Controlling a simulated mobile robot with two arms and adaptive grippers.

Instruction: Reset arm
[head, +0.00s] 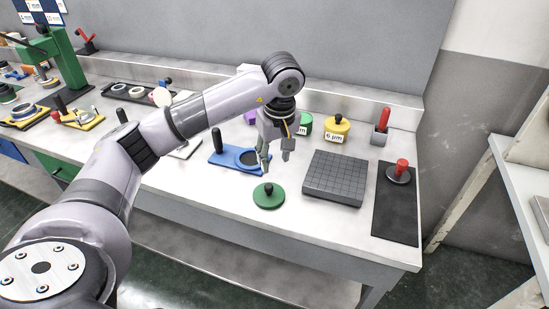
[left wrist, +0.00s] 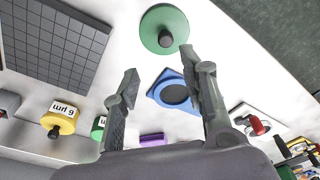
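My left arm reaches in from the left over the bench (head: 310,225). My left gripper (head: 275,160) points down with its fingers apart and nothing between them. A blue plate with a round recess and a black handle (head: 232,158) lies to the gripper's left. My right gripper is not in view.
A grey gridded block (head: 334,179) sits right of the gripper. Beyond it are a yellow pot labelled 6 µm (head: 337,130), a red-handled tool in a holder (head: 382,125) and a black mat (head: 395,215) bearing a red-knobbed disc (head: 400,172).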

